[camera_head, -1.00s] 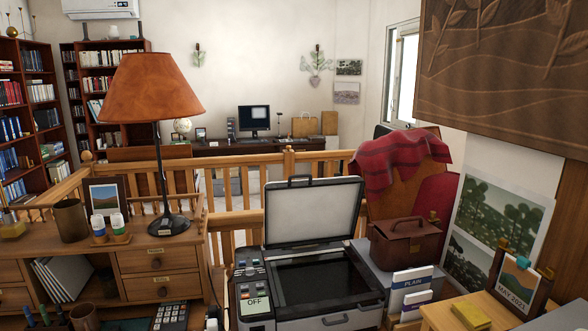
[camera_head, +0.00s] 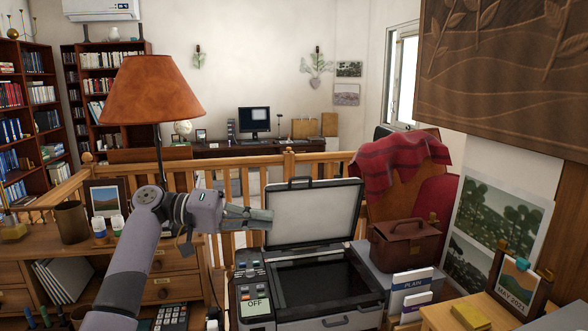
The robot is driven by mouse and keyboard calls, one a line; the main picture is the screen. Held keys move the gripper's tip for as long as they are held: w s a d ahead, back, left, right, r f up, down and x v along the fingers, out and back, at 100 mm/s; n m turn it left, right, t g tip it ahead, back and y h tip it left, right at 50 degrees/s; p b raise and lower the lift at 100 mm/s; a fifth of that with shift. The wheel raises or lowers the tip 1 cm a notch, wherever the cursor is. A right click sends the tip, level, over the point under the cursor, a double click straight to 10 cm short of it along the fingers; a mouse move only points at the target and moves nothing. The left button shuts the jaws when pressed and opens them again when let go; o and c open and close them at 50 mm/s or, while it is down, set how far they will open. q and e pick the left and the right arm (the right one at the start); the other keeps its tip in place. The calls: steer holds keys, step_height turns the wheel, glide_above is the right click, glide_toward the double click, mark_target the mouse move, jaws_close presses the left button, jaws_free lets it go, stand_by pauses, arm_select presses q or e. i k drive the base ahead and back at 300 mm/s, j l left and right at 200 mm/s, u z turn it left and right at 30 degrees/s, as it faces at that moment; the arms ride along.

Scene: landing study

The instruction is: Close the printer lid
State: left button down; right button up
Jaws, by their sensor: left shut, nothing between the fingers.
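The printer (camera_head: 325,312) stands in the lower middle of the head view. Its lid (camera_head: 316,213) is raised, tilted back, with its pale underside facing me and a dark handle on its top edge. The dark scanner glass (camera_head: 312,282) below is uncovered. My left gripper (camera_head: 268,218) is shut and empty, pointing right at the lid's left edge. It overlaps that edge in the picture; I cannot tell whether it touches. My left arm hides part of the desk and the lamp's stand. My right gripper is not in view.
A desk lamp (camera_head: 153,90) stands behind my left arm. A brown leather bag (camera_head: 405,243) sits right of the printer, with a red plaid blanket (camera_head: 398,162) behind it. A wooden railing (camera_head: 262,160) runs behind the lid. A small wooden table (camera_head: 455,322) is at lower right.

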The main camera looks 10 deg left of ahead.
mark_target(309, 213)
steer(key=i+j, duration=0.15)
steer(key=i, duration=0.35)
steer(key=i+j, duration=0.15)
steer(key=i, duration=0.3)
steer(key=i+j, duration=0.1)
steer(key=i, duration=0.4)
